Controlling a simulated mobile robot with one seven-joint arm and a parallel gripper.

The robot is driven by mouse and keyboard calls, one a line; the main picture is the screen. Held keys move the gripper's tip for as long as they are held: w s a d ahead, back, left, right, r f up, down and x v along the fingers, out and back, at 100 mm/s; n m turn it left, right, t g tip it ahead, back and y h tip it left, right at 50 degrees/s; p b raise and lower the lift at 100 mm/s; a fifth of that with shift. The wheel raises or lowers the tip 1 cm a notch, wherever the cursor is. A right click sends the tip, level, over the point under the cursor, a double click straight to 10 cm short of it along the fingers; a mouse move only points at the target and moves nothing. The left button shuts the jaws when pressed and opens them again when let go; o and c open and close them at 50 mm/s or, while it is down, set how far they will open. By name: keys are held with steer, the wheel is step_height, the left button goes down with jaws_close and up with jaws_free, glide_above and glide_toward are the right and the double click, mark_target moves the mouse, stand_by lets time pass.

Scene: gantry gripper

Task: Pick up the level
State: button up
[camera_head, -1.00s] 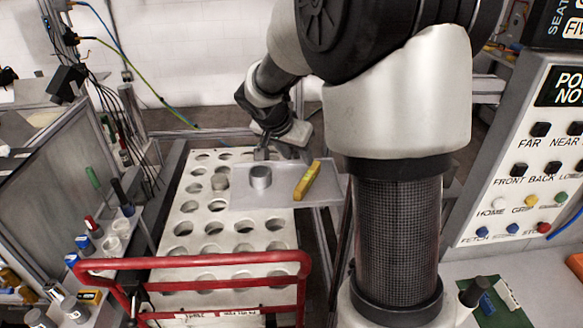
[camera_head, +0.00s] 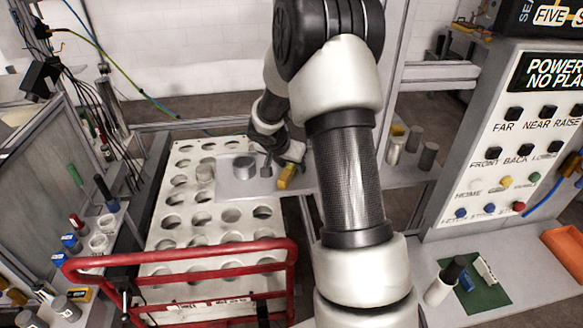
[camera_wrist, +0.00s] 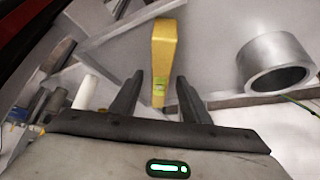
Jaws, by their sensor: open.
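The level is a yellow bar with a small green vial. It lies on a grey plate (camera_head: 232,187) at the plate's right side in the head view (camera_head: 287,176). In the wrist view the level (camera_wrist: 165,50) runs up from between my finger ends. My gripper (camera_head: 279,167) is open and empty, close to the level. In the wrist view my gripper's two dark fingers (camera_wrist: 160,78) stand either side of the level's near end, with a gap on both sides. I cannot tell the height left between fingertips and plate.
A hollow metal cylinder (camera_head: 244,167) stands on the plate left of the level; the wrist view shows it as a ring (camera_wrist: 275,65). A white rack with round holes (camera_head: 190,235) lies under the plate. A red rail (camera_head: 180,254) crosses in front. A button panel (camera_head: 510,150) is at right.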

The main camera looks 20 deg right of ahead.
jaws_close()
stand_by(0.3)
